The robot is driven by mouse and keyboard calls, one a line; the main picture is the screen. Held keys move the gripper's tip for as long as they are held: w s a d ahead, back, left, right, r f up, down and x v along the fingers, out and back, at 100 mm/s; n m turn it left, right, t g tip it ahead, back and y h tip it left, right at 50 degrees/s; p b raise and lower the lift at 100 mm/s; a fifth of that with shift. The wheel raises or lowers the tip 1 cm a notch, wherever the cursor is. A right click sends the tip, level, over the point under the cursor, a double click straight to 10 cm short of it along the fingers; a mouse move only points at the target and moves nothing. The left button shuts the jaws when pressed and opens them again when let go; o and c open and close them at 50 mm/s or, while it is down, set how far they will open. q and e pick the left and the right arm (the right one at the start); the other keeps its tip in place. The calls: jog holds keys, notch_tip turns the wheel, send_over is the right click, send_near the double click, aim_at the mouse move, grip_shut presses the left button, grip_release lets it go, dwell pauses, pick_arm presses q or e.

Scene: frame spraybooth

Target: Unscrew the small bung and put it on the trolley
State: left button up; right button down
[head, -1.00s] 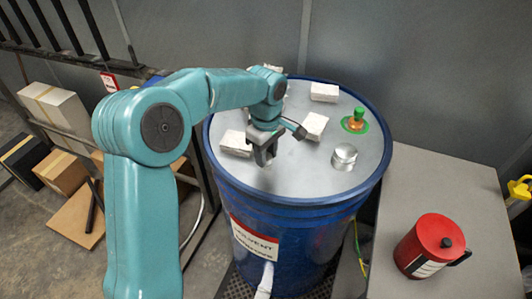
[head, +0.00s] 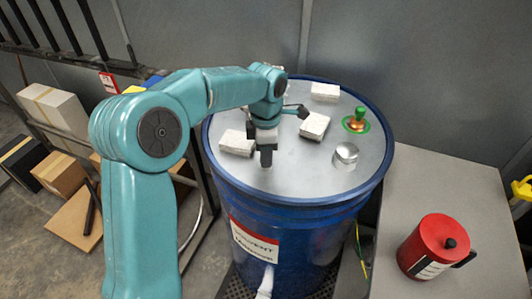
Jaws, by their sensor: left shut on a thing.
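The blue drum (head: 290,212) has a grey metal lid (head: 296,178). My left gripper (head: 266,160) points straight down at the lid's near left part, its jaws shut at the lid surface. The small bung is hidden between the fingers; no part of it shows clearly. A larger silver round cap (head: 345,155) stands on the lid to the right of the gripper, apart from it. The trolley, a flat grey top (head: 440,190), stands right of the drum. My right gripper is not in view.
White blocks lie on the lid beside the gripper (head: 237,143), right of it (head: 314,126) and behind (head: 325,92). A green and copper fitting (head: 356,120) stands at the lid's right. A red can (head: 436,246) occupies the trolley's front; its middle and back are clear.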

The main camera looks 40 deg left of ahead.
pick_arm(q)
jog(key=o, duration=0.7)
